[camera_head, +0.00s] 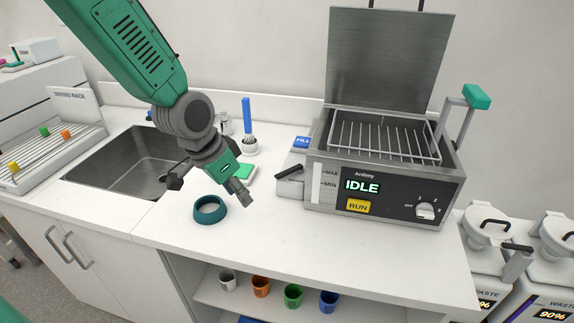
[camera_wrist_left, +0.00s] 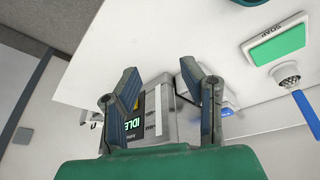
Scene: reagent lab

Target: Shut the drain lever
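A black-handled lever (camera_head: 289,173) sticks out at the left side of the grey bath unit (camera_head: 385,200); it looks like the drain lever, but I see no label on it. The unit's display reads IDLE. My left gripper (camera_head: 240,194) hangs over the white counter, left of the lever and apart from it. In the left wrist view my left gripper (camera_wrist_left: 158,72) has its two fingers spread with nothing held. The unit (camera_wrist_left: 160,122) shows beyond and between them; the lever cannot be made out there. My right gripper is not in view.
A teal ring (camera_head: 210,211) lies on the counter below my left gripper. A soap pad (camera_head: 247,172) and a blue-handled brush (camera_head: 247,125) stand behind it. The sink (camera_head: 125,165) is at left. Waste containers (camera_head: 489,245) stand at right. The counter's front middle is clear.

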